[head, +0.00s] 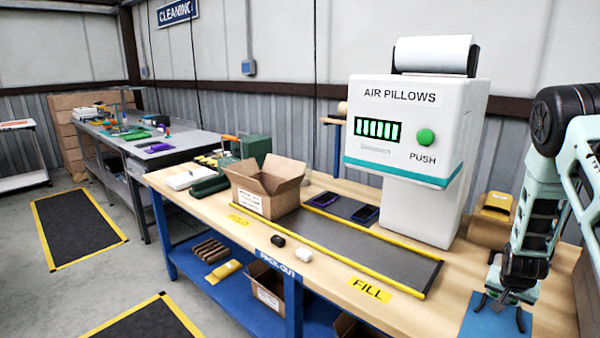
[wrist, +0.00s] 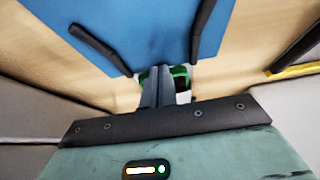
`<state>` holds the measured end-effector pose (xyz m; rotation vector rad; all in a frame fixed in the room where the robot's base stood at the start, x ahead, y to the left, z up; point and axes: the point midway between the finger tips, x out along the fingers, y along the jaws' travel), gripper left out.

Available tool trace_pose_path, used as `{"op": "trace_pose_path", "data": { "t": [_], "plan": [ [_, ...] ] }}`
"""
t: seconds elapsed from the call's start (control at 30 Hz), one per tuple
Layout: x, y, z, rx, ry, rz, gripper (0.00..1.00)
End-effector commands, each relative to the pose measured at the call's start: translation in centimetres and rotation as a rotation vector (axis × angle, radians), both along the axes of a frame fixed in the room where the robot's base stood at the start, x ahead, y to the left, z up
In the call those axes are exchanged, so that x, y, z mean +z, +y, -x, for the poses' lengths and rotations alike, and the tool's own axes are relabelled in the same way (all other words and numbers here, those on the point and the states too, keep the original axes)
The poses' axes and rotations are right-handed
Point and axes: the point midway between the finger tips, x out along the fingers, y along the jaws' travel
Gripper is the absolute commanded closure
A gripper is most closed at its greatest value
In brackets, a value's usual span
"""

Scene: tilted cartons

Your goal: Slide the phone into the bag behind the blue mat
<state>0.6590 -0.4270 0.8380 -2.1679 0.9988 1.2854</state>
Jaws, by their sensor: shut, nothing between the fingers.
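The blue mat (head: 487,321) lies on the bench at the lower right, partly hidden by my arm. It also shows in the wrist view (wrist: 145,25). My gripper (head: 506,297) is over the mat, pointing down; its fingers (wrist: 160,85) are together and empty. Two flat phone-like things lie beyond the carton on the bench, one purplish (head: 325,199) and one dark (head: 365,213); I cannot tell which is the phone.
The white air-pillow machine (head: 408,150) stands left of my arm. An open carton (head: 265,187) sits on the dark strip (head: 355,250) with yellow edges. The bench front near the FILL label (head: 371,289) is clear.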

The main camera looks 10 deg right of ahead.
Motion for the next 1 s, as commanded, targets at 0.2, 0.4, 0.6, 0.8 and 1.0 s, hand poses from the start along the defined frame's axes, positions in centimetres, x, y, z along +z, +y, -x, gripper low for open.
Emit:
{"op": "trace_pose_path", "data": {
  "t": [0.2, 0.4, 0.6, 0.8, 1.0],
  "plan": [
    [-0.1, -0.5, -0.4, 0.0, -0.001, 0.001, 1.0],
    [-0.1, -1.3, -1.2, 0.0, 0.0, 0.0, 1.0],
    [-0.1, -2.2, -1.9, -0.001, 0.0, 0.0, 1.0],
    [-0.1, -3.1, -2.6, -0.001, 0.0, 0.0, 1.0],
    [0.0, -3.5, -3.0, 0.0, 0.0, 0.0, 1.0]
  ]
}}
